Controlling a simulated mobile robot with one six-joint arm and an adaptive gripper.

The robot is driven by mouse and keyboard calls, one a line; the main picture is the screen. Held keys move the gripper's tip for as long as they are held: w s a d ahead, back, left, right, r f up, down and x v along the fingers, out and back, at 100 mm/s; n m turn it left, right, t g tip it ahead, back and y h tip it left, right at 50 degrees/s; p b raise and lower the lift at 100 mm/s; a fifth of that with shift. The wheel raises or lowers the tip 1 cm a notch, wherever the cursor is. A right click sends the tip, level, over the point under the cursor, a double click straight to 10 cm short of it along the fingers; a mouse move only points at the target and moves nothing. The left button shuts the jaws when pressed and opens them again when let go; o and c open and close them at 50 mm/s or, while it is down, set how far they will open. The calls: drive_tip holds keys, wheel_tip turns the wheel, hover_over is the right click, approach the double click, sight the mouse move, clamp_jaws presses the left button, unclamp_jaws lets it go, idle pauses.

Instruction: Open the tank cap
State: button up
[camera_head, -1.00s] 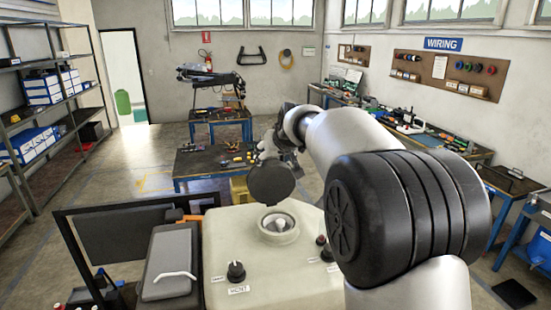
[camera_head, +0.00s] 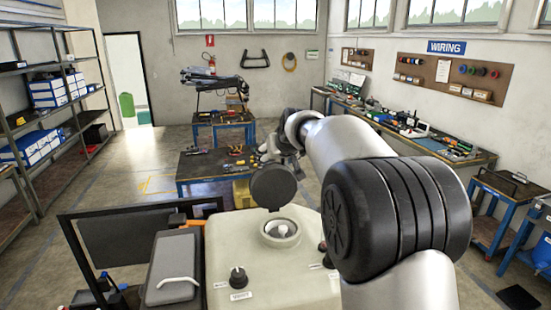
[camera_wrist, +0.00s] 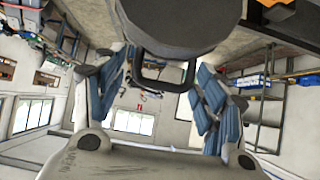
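The pale tank (camera_head: 225,262) stands in front of me with its round filler opening (camera_head: 282,231) uncovered. The dark round cap (camera_head: 273,188) stands tipped up at the far side of the opening. In the wrist view the cap (camera_wrist: 180,25) fills the top middle, with a dark loop handle (camera_wrist: 165,84) below it. My gripper (camera_wrist: 160,88) is open, its two blue-grey fingers apart on either side of the loop, with gaps visible. In the head view my gripper (camera_head: 275,150) is just beyond the cap, partly hidden by the cap and my arm.
A dark knob (camera_head: 238,277) stands on the tank's front. A grey case (camera_head: 172,268) and a dark panel frame (camera_head: 115,240) lie to the left. A low work table (camera_head: 205,165) stands behind. Open floor (camera_head: 110,190) lies to the left.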

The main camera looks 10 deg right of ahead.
drive_tip(key=shift+a, duration=0.1)
drive_tip(key=v, duration=1.2)
drive_tip(key=s+a+f+g+b, duration=0.2)
drive_tip(key=s+f+g+b, duration=0.1)
drive_tip(key=s+f+b, duration=1.1)
drive_tip(key=s+a+f+g+b, duration=0.2)
drive_tip(key=s+f+b, duration=1.3)
drive_tip(key=s+f, duration=1.2)
wheel_tip(320, 180, down, 6)
drive_tip(key=shift+a+f+g+b, duration=0.15)
drive_tip(key=shift+a+g+b, duration=0.2)
drive_tip(key=shift+a, duration=0.2)
